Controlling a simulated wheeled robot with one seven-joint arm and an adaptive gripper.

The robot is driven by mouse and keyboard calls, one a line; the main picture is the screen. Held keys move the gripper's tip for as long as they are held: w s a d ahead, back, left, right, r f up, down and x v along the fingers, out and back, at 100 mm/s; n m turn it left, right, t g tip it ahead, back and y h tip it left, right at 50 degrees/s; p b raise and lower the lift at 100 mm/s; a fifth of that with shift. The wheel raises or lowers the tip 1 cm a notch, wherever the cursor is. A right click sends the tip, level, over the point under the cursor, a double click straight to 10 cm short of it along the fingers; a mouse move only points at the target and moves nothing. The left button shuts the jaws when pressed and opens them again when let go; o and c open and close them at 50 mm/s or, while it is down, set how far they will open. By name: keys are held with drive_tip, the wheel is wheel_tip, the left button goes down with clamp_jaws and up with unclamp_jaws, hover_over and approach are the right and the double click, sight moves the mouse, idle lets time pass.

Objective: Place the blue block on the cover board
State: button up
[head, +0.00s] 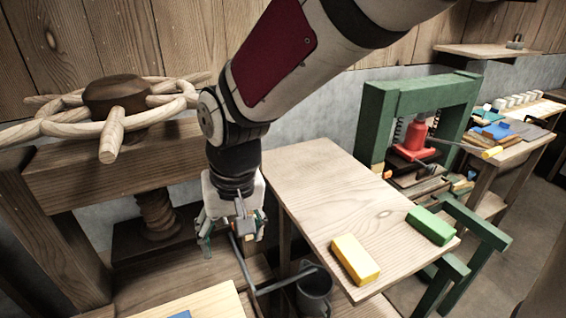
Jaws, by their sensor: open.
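My gripper (232,245) points down, left of the middle of the head view, with its fingers apart. I see no block held between them. A blue piece (181,315) shows at the bottom edge of the view, mostly cut off; it may be the blue block. It is on a pale wooden board (215,300), also cut off by the frame. I cannot tell whether this is the cover board. My gripper is above and to the right of the blue piece.
A wooden table (325,185) holds a yellow block (354,260) and a green block (430,226). A big wooden screw press (100,160) stands left. A green press (415,110) stands behind the table. A grey bucket (314,290) is below. The table's middle is clear.

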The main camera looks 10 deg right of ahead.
drive_tip(key=s+d+r+t, duration=0.1)
drive_tip(key=s+d+r, duration=0.2)
drive_tip(key=d, duration=0.3)
drive_tip(key=s+d+r+m+t, duration=0.1)
drive_tip(key=s+d+r, duration=0.2)
drive_tip(key=s+d, duration=0.2)
drive_tip(key=s+d+r+t+h, duration=0.1)
drive_tip(key=s+d+r, duration=0.3)
drive_tip(key=d, duration=0.4)
drive_tip(key=shift+s+d+m, duration=0.3)
drive_tip(key=shift+s+d, duration=0.05)
drive_tip(key=shift+s, duration=0.05)
